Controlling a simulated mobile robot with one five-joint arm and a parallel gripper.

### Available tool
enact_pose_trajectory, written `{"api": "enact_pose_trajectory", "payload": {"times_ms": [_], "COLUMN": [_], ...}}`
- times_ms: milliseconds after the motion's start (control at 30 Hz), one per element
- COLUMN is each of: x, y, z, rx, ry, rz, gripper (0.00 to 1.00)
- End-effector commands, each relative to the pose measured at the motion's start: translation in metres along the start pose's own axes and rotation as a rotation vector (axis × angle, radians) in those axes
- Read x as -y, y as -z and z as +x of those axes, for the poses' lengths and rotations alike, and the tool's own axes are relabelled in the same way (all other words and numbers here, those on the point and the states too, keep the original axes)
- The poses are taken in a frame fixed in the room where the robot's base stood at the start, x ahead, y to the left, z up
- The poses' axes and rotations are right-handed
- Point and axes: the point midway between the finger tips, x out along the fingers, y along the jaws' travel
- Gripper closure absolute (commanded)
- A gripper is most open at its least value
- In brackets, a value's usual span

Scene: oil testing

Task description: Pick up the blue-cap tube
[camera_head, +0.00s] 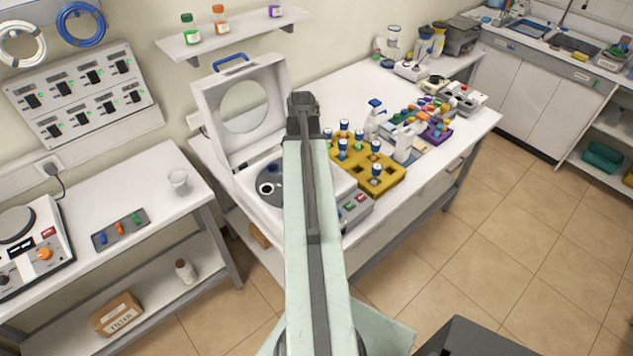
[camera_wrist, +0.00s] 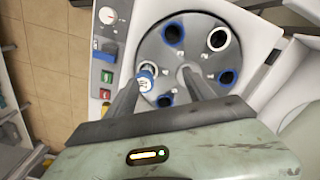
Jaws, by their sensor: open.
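In the wrist view, a tube with a blue-and-white cap (camera_wrist: 146,77) stands at the edge of the grey centrifuge rotor (camera_wrist: 195,57), apparently in one of its holes. My gripper (camera_wrist: 158,77) is open above the rotor. The tube's cap shows between the two dark fingers, closer to the left one; contact cannot be told. In the head view, the open centrifuge's rotor (camera_head: 269,188) is partly hidden by my arm, and the gripper and this tube are hidden. Several other blue-cap tubes (camera_head: 376,147) stand in the yellow rack (camera_head: 388,186) right of the centrifuge.
The raised centrifuge lid (camera_head: 208,110) stands behind the rotor. The control panel (camera_head: 355,207) is at its front; its dial (camera_wrist: 108,15) shows in the wrist view. White bottles (camera_head: 404,140) and a purple rack (camera_head: 438,132) are farther right. The floor at right is clear.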

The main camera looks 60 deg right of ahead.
Motion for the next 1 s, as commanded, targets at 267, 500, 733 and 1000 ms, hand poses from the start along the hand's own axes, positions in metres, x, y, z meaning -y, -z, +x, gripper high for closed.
{"api": "enact_pose_trajectory", "payload": {"times_ms": [267,500,733,1000], "x": [-0.043,-0.042,-0.041,-0.038], "y": [0.021,0.021,0.021,0.023], "z": [-0.007,0.021,0.027,0.071], "rx": [0.000,0.000,0.000,0.000], "ry": [0.000,0.000,0.000,0.000], "rz": [0.119,0.116,0.115,0.115], "gripper": [0.38,0.38,0.38,0.38]}}
